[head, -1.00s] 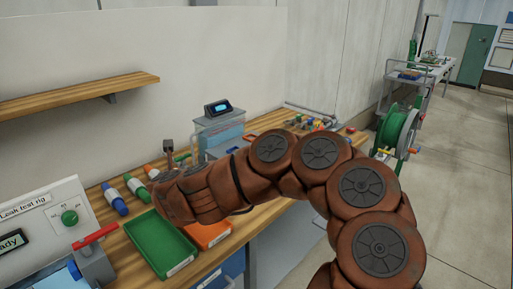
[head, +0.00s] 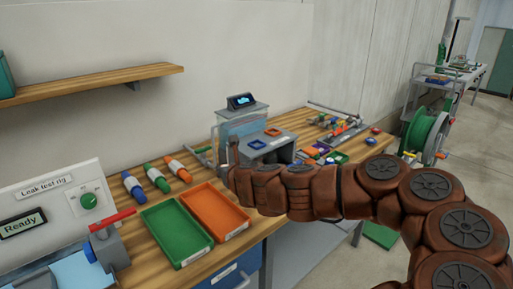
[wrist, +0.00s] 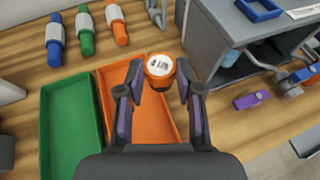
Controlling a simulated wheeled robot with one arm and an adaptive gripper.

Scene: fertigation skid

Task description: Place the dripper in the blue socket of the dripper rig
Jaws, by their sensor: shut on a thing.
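My gripper (wrist: 160,77) is shut on the dripper (wrist: 159,66), a round orange-topped piece with "4 L/h" on its white face. In the wrist view it is held over the far end of the orange tray. In the head view my gripper (head: 233,158) is at the left front of the dripper rig (head: 285,150), a grey box with a display on top; the dripper cannot be made out there. The blue socket (head: 256,143) is a square frame on the rig's top, beside an orange one. It also shows at the wrist view's top edge (wrist: 262,10), right of the dripper.
A green tray (head: 178,232) and an orange tray (head: 216,210) lie side by side. Blue, green and orange cylinders (head: 156,177) lie behind them. The leak test rig (head: 50,205) stands at left.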

